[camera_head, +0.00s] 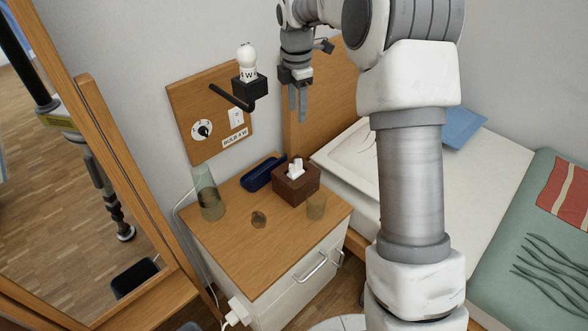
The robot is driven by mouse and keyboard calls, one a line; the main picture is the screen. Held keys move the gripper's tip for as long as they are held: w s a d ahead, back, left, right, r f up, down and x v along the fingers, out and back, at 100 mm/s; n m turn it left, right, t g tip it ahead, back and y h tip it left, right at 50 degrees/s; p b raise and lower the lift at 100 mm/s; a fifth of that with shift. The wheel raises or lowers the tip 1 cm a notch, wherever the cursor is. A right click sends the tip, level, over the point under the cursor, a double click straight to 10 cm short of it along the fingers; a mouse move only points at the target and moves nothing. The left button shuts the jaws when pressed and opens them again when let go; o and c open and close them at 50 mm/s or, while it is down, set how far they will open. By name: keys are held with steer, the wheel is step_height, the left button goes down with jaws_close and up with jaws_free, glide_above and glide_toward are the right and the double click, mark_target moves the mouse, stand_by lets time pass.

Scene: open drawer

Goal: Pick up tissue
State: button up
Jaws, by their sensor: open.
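A white tissue (295,167) sticks up out of the top of a brown tissue box (297,186). The box stands at the back right of the wooden top of a white bedside cabinet (262,254). My gripper (297,118) hangs above and behind the box with its two fingers pointing down. It is open, with nothing between the fingers, and appears clear of the tissue.
On the cabinet top are a dark blue case (262,173), a tall glass (208,197), a small cup (316,206) and a small brown item (258,219). A lamp (248,78) juts from a wall panel. A bed (505,190) stands at right.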

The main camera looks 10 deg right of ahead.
mark_target(296, 159)
steer(key=w+f+n+b, duration=0.1)
steer(key=f+b, duration=0.1)
steer(key=f, duration=0.5)
steer(key=w+f+n+b, duration=0.1)
steer(key=f+b, duration=0.1)
steer(key=f, duration=0.6)
steer(key=w+f+n+g+b, duration=0.1)
steer(key=w+f+b, duration=0.1)
steer(key=f, duration=0.5)
steer(key=shift+d+f+n+b, duration=0.2)
steer(key=shift+d+n+b, duration=0.1)
steer(key=shift+b, duration=0.3)
jaws_close()
